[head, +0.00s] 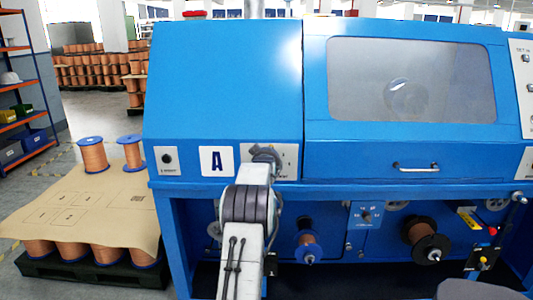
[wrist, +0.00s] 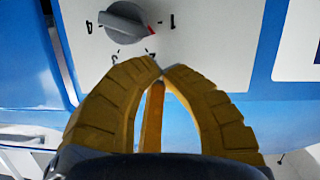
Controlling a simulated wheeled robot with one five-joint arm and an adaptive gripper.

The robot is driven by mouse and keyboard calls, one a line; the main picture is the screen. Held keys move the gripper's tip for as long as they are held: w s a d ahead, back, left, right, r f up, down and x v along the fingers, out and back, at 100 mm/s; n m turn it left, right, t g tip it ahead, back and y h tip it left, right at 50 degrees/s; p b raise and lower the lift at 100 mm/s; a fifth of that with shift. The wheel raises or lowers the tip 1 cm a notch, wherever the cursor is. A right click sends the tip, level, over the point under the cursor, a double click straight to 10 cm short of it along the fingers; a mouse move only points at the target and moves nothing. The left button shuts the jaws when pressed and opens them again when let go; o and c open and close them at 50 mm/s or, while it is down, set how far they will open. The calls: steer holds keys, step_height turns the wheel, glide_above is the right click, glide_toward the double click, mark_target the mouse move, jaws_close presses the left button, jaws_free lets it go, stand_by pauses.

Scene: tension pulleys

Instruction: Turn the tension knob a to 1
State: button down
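A grey round knob (wrist: 125,20) with a red pointer mark sits on a white plate (wrist: 220,25) at the top of the wrist view. The red mark points right and slightly down, near a short dark stroke. Other small dark marks surround the knob; I cannot read them all surely. My gripper (wrist: 158,68) has yellow fingers whose tips meet or nearly meet just below the knob in the picture, apart from it in the image, with nothing between them.
The blue machine (head: 225,95) fills the middle, with a windowed cover and metal handle (head: 417,168). Wire spools (head: 308,246) hang below. A pallet with copper spools (head: 92,154) stands at left.

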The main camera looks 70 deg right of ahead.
steer(key=shift+s+f, duration=0.15)
steer(key=shift+f, duration=0.55)
steer(key=shift+f, duration=0.2)
